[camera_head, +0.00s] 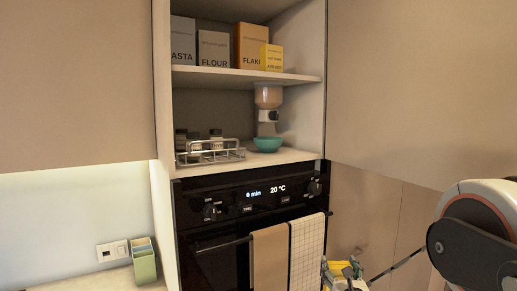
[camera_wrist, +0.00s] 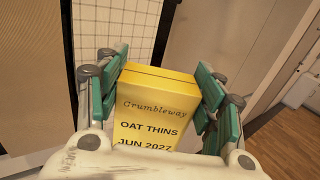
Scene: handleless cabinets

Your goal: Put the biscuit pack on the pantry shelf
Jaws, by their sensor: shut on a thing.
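The biscuit pack is a yellow box (camera_wrist: 157,105) marked "Crumbleway OAT THINS JUN 2027". My gripper (camera_wrist: 162,68) is shut on it, with green pads on its left and right sides. In the head view my gripper (camera_head: 343,272) is low at the right, in front of the cabinets and below shelf height. Only a little yellow of the pack shows there. The pantry's upper shelf (camera_head: 245,76) is an open niche above the oven. It bears PASTA (camera_head: 183,42), FLOUR (camera_head: 213,49) and FLAKES (camera_head: 250,45) boxes and a smaller yellow box (camera_head: 271,58) at the right.
The lower niche holds a wire rack with jars (camera_head: 212,150), a dispenser (camera_head: 268,97) and a teal bowl (camera_head: 267,144). Two towels (camera_head: 288,255) hang on the oven (camera_head: 245,205) handle. The upper shelf's front strip looks narrow. A flat cabinet panel (camera_head: 425,80) borders the niche's right.

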